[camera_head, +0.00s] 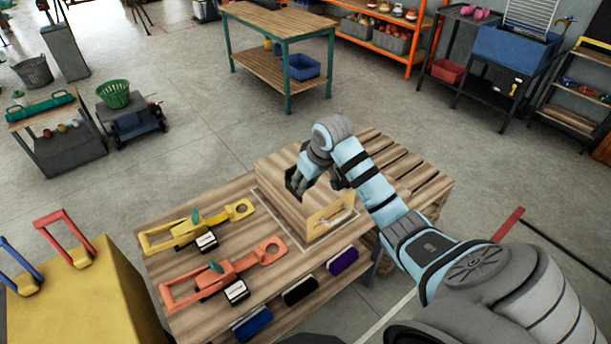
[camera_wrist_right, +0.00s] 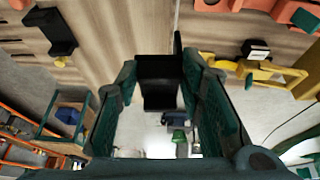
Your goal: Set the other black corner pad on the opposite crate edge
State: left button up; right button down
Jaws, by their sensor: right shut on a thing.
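The wooden crate (camera_head: 277,163) stands on the workbench, with a yellow label on its front. My right gripper (camera_head: 297,185) reaches over the crate top from the right. In the right wrist view its jaws (camera_wrist_right: 160,95) are shut on a black corner pad (camera_wrist_right: 160,68), held near one long edge of the crate top. I cannot tell whether the pad touches the wood. Another black piece (camera_wrist_right: 52,28), likely the first corner pad, sits at the opposite edge; my arm partly hides that side in the head view. My left gripper is not in view.
A yellow strap tool (camera_head: 195,230) and an orange one (camera_head: 222,273) lie on the bench (camera_head: 165,270) left of the crate. Blue, black and purple items sit along the bench's front. A slatted pallet (camera_head: 398,165) is behind my arm.

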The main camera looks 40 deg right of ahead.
jog(key=shift+w+a+f, duration=0.1)
jog(key=shift+a+f, duration=0.15)
jog(key=shift+f, duration=0.4)
jog(key=shift+f+b, duration=1.05)
jog(key=shift+f, duration=3.15)
jog(key=c, duration=1)
grip_release()
jog(key=shift+r, duration=0.15)
